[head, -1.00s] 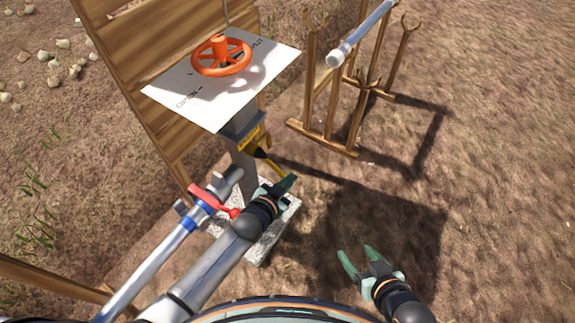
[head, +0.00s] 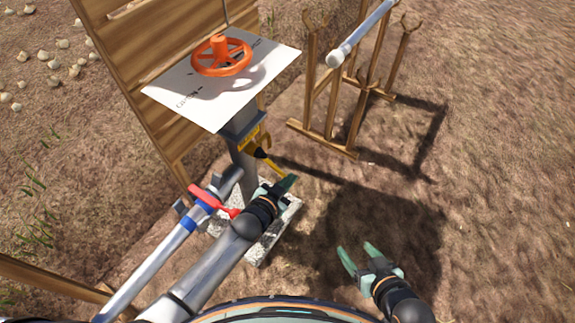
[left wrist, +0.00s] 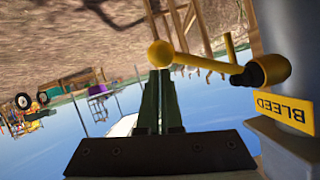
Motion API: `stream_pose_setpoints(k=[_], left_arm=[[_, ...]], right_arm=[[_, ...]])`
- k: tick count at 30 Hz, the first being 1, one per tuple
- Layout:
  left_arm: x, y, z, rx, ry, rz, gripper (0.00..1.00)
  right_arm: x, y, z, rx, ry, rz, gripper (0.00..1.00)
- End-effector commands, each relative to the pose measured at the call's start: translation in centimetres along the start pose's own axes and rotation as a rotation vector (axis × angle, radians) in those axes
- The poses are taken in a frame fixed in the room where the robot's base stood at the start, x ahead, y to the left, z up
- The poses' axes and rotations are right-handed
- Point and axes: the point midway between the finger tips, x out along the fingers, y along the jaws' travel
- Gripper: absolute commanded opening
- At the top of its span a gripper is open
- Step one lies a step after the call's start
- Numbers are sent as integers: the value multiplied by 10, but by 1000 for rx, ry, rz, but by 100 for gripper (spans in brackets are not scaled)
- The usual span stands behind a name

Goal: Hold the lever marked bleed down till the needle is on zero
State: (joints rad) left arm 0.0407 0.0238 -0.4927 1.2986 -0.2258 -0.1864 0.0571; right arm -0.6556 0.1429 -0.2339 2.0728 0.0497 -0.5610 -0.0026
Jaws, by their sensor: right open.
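The yellow bleed lever (head: 272,164) sticks out from a dark hub on the grey post, beside a yellow plate. In the left wrist view the lever (left wrist: 205,63) runs from its black hub to a round yellow ball end, with an upside-down yellow label reading BLEED (left wrist: 283,111) beside it. My left gripper (head: 290,183) is at the lever's outer end. In the left wrist view its green fingers (left wrist: 160,75) are together, tips right by the ball; whether they touch it I cannot tell. My right gripper (head: 358,250) is open and empty over the ground. No gauge needle shows.
An orange handwheel (head: 221,58) sits above a white board (head: 190,95) on the post. A pipe with a red-handled valve (head: 213,202) lies left of my left arm. A wooden rack (head: 330,130) holding a pipe stands behind. Ground at right is clear.

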Motion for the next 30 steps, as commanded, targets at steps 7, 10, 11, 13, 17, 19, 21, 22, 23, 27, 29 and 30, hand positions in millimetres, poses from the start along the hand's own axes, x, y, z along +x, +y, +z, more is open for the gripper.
stream_pose_setpoints(k=[7,10,11,13,17,19,21,22,23,27,29,30], left_arm=[[-1,1,6,0,-13,1,0],[-1,1,6,0,-13,1,0],[-1,1,6,0,-13,1,0],[-1,1,6,0,-13,1,0],[-1,1,6,0,-13,1,0],[-1,1,6,0,-13,1,0],[-1,1,6,0,-13,1,0],[-1,1,6,0,-13,1,0],[-1,1,6,0,-13,1,0],[-1,1,6,0,-13,1,0],[-1,1,6,0,-13,1,0],[-1,1,6,0,-13,1,0]], right_arm=[[-1,0,3,1,-6,-1,69],[-1,-1,5,2,-9,-1,69],[-1,-1,5,1,-10,-1,69],[-2,-1,6,1,-11,-1,69],[-2,0,7,-3,-14,-1,69],[-2,0,7,-5,-14,-1,69],[-2,1,7,-7,-14,-1,69],[-2,1,7,-8,-15,-1,69],[-2,1,7,-9,-15,-1,69],[-2,1,7,-9,-14,-1,69],[-2,1,7,-9,-14,-1,69],[-2,1,7,-9,-14,-1,69]])
